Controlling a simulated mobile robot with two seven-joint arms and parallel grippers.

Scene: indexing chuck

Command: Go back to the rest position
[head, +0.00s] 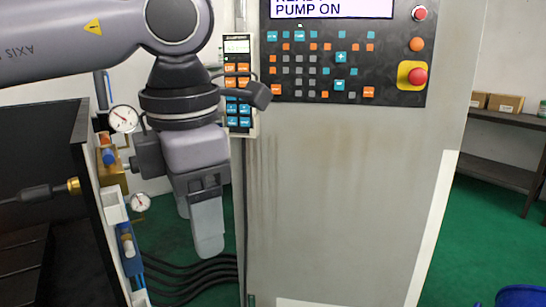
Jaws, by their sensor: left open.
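My left gripper (196,220) hangs from my left arm, which comes in from the upper left. Its fingers point down, one partly behind the other, and it is open with nothing seen between them. It hangs in front of the gap between the valve assembly (112,180) and the grey machine cabinet (335,200). I cannot tell its exact distance from either. My right gripper is out of view.
Pressure gauges (124,119) are close left of my gripper. A handheld keypad pendant (238,80) hangs behind the wrist. A control panel (345,60) reads "PUMP ON". Dark hoses (195,272) run below. A shelf with boxes (505,103) stands right.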

